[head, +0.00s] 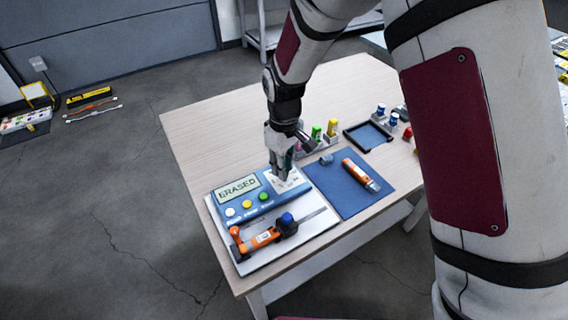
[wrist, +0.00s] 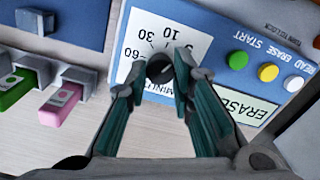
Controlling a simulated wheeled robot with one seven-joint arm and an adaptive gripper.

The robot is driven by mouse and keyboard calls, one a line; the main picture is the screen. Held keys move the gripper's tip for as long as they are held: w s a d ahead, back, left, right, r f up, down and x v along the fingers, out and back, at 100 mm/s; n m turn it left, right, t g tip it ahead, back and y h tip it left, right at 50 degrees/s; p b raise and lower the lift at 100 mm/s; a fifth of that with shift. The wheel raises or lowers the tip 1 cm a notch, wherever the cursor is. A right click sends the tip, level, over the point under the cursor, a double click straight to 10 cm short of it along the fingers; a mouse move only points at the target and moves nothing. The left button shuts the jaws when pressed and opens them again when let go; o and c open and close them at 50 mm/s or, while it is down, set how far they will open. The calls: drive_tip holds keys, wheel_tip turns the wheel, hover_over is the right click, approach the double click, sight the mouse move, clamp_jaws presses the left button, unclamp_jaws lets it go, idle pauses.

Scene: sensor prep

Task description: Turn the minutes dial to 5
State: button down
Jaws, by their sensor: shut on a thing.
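A blue eraser unit (head: 262,203) sits on a pale board on the table, its display reading "ERASED". The minutes dial (wrist: 158,69) is a dark knob on a white scale plate (wrist: 190,35) marked with numbers including 10, 30 and 60. In the wrist view my gripper (wrist: 163,72) has its two green-padded fingers closed around the dial from both sides. In the head view my gripper (head: 281,173) is over the unit's right end and hides the dial. The dial's exact setting is hard to read between the fingers.
White, yellow and green buttons (head: 247,204) line the unit's front. A blue mat (head: 350,187) with an orange stick lies to the right. Small coloured pieces in grey holders (wrist: 62,95) stand near my gripper.

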drive_tip(key=shift+m+p, duration=0.4)
drive_tip(key=shift+m, duration=1.3)
drive_tip(key=c, duration=1.4)
unclamp_jaws()
drive_tip(key=shift+o, duration=0.2)
wheel_tip(320, 180, up, 12)
